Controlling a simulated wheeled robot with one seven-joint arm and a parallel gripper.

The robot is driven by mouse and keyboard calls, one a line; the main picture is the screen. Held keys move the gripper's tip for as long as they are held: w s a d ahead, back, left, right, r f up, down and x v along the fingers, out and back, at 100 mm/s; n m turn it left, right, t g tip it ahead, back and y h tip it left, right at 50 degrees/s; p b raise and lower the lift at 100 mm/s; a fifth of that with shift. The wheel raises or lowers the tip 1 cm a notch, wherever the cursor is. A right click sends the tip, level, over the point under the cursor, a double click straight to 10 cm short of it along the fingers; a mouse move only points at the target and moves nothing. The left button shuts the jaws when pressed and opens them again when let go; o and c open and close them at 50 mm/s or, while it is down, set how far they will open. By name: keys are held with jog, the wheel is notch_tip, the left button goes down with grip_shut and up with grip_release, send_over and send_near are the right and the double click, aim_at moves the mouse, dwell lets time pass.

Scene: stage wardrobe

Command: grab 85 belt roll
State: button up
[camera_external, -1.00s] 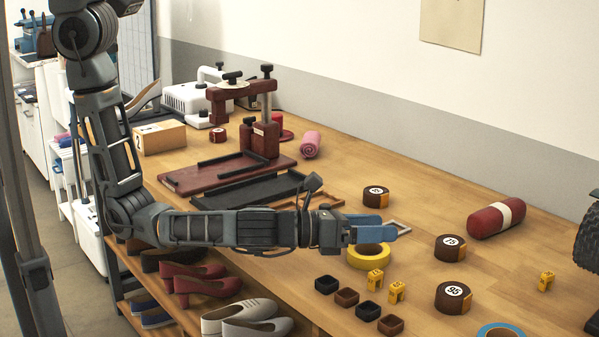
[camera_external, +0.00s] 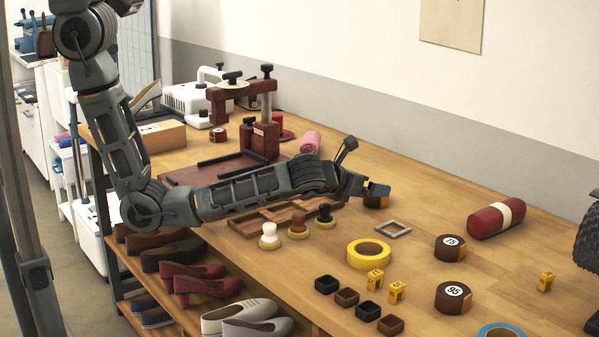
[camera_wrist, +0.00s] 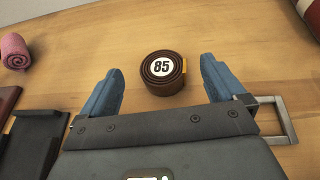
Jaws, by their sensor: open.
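The 85 belt roll (camera_wrist: 163,84) is a dark brown coil with a white label reading 85 and an orange side patch. It lies flat on the wooden table in the wrist view, between and slightly beyond my fingertips. My gripper (camera_wrist: 161,88) is open, with one blue finger on each side of the roll and a gap to each. In the external view my gripper (camera_external: 378,190) is low over the roll (camera_external: 376,202) and hides most of it. No finger appears to touch it.
A grey square frame (camera_external: 393,229) lies just right of my gripper; it also shows in the wrist view (camera_wrist: 285,121). A yellow tape roll (camera_external: 368,254), the 79 belt roll (camera_external: 450,247) and the 95 belt roll (camera_external: 453,297) lie nearer. A pink roll (camera_wrist: 14,50) is left.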

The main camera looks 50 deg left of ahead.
jog(key=shift+f, duration=0.4)
jog(key=x, duration=0.5)
jog(key=shift+f, duration=0.25)
jog(key=c, duration=1.1)
jog(key=shift+r, duration=0.1)
